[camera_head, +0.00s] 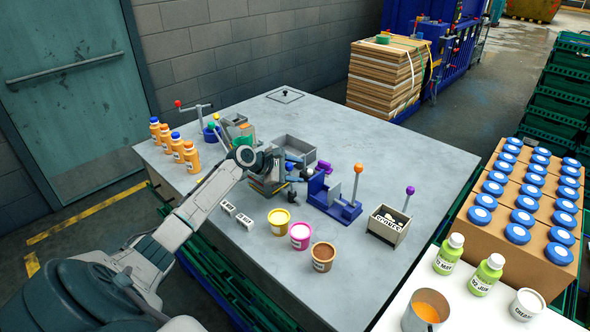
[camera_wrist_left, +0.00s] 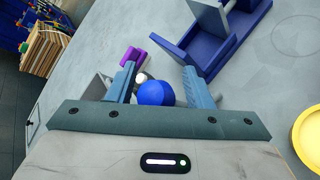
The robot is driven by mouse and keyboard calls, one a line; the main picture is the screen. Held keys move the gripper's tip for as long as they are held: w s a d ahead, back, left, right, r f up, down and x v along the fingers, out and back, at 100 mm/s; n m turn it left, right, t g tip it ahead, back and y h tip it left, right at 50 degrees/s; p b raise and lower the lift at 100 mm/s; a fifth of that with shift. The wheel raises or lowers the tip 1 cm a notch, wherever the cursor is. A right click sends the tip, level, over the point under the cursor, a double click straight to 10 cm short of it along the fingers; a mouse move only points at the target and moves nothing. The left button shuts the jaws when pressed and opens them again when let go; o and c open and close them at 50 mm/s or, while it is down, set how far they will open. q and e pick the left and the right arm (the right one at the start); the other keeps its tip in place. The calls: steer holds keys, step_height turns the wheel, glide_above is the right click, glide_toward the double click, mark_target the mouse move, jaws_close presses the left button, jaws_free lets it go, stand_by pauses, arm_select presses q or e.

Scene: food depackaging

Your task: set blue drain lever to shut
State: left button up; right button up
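A round blue knob (camera_wrist_left: 155,92) shows between the two fingers of my left gripper (camera_wrist_left: 162,80) in the left wrist view. A pale, shiny round part shows just beyond it. The fingers are apart, with a gap on the right side of the knob; whether the left finger touches it I cannot tell. In the head view my left gripper (camera_head: 292,178) is low over the middle of the grey table, beside a blue knob (camera_head: 290,166). The rest of that lever is hidden behind the gripper and arm, so its setting cannot be read. My right gripper is not in view.
A blue fixture (camera_head: 330,200) with an orange-knobbed lever (camera_head: 359,168) stands right of my gripper. A grey tray (camera_head: 295,148) lies behind it. Yellow (camera_head: 279,229), pink (camera_head: 300,244) and brown (camera_head: 322,265) tubs stand in front. The table's back right is mostly clear.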

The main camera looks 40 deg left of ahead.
arm_select(q)
steer(key=b+v, duration=0.3)
steer(key=v, duration=0.7)
steer(key=shift+s+a+r, duration=0.15)
steer(key=shift+s+r, duration=0.05)
steer(key=shift+s, duration=0.1)
